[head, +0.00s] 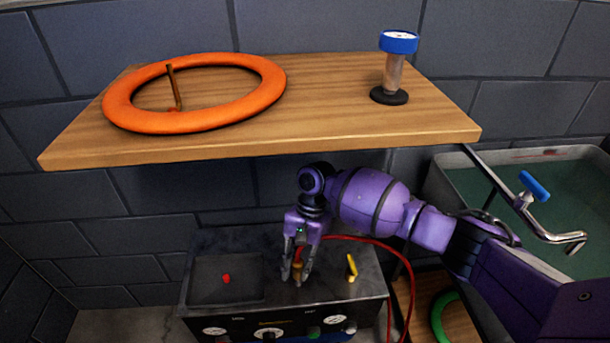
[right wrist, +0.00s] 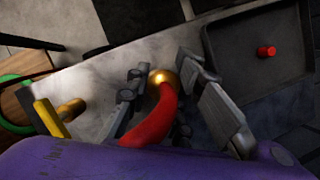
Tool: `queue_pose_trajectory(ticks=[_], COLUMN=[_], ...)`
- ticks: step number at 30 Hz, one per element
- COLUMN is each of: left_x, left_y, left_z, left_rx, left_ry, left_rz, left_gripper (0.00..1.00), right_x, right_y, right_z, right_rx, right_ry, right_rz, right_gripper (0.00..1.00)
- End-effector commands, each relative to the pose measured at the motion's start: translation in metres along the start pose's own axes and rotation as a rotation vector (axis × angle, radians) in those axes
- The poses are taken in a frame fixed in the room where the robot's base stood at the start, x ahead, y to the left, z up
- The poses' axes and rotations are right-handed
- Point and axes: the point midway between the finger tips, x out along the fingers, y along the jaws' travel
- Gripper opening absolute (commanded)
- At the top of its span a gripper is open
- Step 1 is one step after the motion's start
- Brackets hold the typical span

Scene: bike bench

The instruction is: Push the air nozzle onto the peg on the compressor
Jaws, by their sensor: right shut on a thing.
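The compressor (head: 222,247) is a dark box with gauges on its front, below the wooden shelf. My right gripper (head: 298,276) points down over its top and is shut on the brass air nozzle (head: 297,270). In the right wrist view the nozzle's round brass end (right wrist: 163,77) shows between the fingers, with the red hose (right wrist: 152,118) joined to it. I cannot make out a peg under the nozzle, nor whether the nozzle touches the top. A small red piece (head: 226,279) stands in the recessed tray on the compressor's left. My left gripper is out of view.
A yellow lever (head: 351,267) stands on the compressor just right of my gripper. The shelf (head: 300,128) above holds an orange tyre (head: 120,109) and a blue-topped pump-like thing (head: 397,50). A sink (head: 450,175) with a tap is at the right. The red hose loops right.

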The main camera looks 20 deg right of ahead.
Motion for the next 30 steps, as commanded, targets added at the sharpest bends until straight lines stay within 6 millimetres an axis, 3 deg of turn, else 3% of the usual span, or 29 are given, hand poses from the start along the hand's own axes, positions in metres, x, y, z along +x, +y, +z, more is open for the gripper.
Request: queue_pose_trajectory(ticks=[30], left_x=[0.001], left_y=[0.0], left_z=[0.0], left_rx=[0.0], left_ry=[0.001], left_rz=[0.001], left_gripper=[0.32], right_x=[0.018], right_y=[-0.001], right_z=[-0.007], right_rx=[-0.002], right_ry=[0.001], right_rz=[-0.002], right_gripper=[0.0])
